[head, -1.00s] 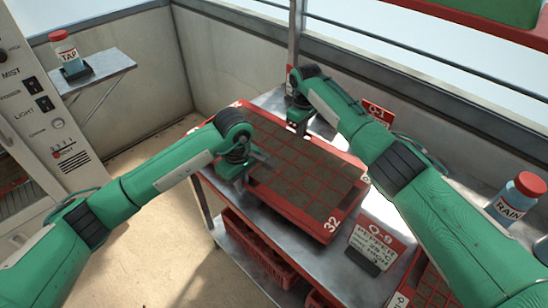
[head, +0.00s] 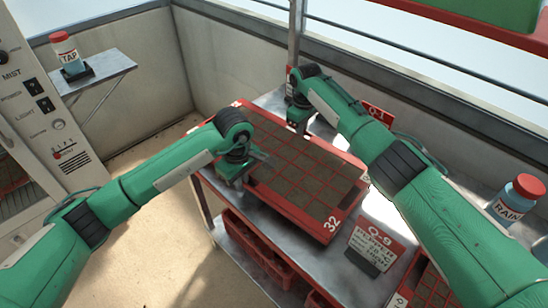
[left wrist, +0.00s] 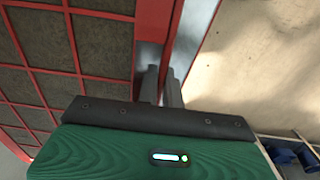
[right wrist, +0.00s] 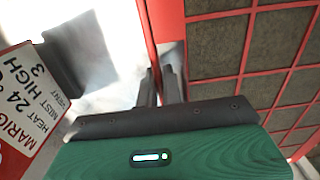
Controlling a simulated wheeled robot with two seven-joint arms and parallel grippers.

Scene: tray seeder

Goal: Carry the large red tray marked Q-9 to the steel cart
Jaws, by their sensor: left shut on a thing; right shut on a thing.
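The large red tray (head: 306,228) has a grid of brown soil cells and a white "32" on its near corner. It lies level at the steel bench; I cannot tell whether it touches the top. My left gripper (head: 248,172) is shut on its left rim, seen in the left wrist view as a red rim (left wrist: 154,35) between the fingers. My right gripper (head: 299,130) is shut on its far rim, which shows in the right wrist view (right wrist: 148,35). A Q-9 card (head: 376,243) stands right of the tray. No separate steel cart is identifiable.
The bench (head: 335,266) carries a Q-1 card (head: 377,113) behind the tray, a second red tray (head: 432,290) and a RAIN bottle (head: 520,198). Red crates (head: 255,250) sit on its lower shelf. A control panel (head: 38,100) and a wall shelf (head: 105,75) with a TAP bottle (head: 64,48) stand left. Floor between is clear.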

